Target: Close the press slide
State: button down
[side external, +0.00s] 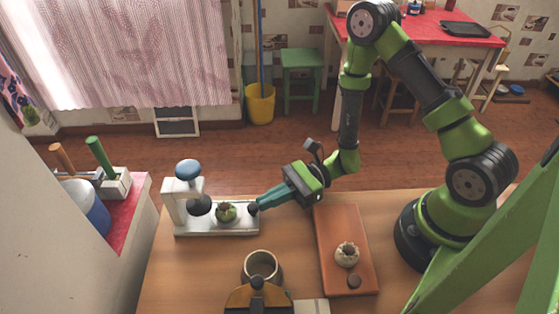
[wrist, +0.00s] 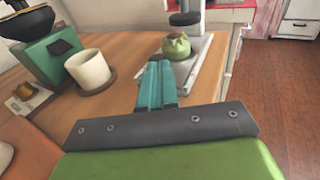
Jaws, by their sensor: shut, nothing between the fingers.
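The white press (side external: 180,207) stands at the left of the wooden counter, with a blue knob on top and a dark plunger below. Its pale slide (side external: 241,226) extends to the right of the plunger and bears a green dumpling-shaped piece (side external: 225,212). A dark knob (side external: 253,209) is at the slide's right end. My gripper (side external: 263,203) is shut and empty, its teal fingers right at this knob; I cannot tell if they touch. In the wrist view, my gripper (wrist: 158,66) points toward the green piece (wrist: 176,46), and the plunger (wrist: 185,18) shows behind it.
An orange board (side external: 330,235) with a pale dumpling-shaped piece (side external: 347,254) and a dark knob lies right of my gripper. A cup (side external: 262,266) and a dark-topped machine (side external: 257,298) stand at the front. A red-topped counter (side external: 124,218) is at the left.

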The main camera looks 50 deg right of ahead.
aim_at(231, 206)
jog(key=w+a, duration=0.4)
jog(key=shift+a+r, duration=0.1)
jog(key=shift+a, duration=0.1)
jog(key=f+v, duration=0.1)
jog(key=v, duration=1.3)
jog(key=s+d+r+n+t+h, duration=0.1)
jog(key=s+d+r+n+h, duration=0.1)
jog(key=r+n+h, duration=0.5)
jog(key=s+d+r+n+h, duration=0.3)
jog(key=s+r+n+h, duration=0.2)
jog(key=r+n, duration=0.5)
notch_tip(231, 206, up, 6)
jog(key=shift+n+t+h, duration=0.3)
jog(key=shift+t+h, duration=0.1)
jog(key=shift+h, duration=0.8)
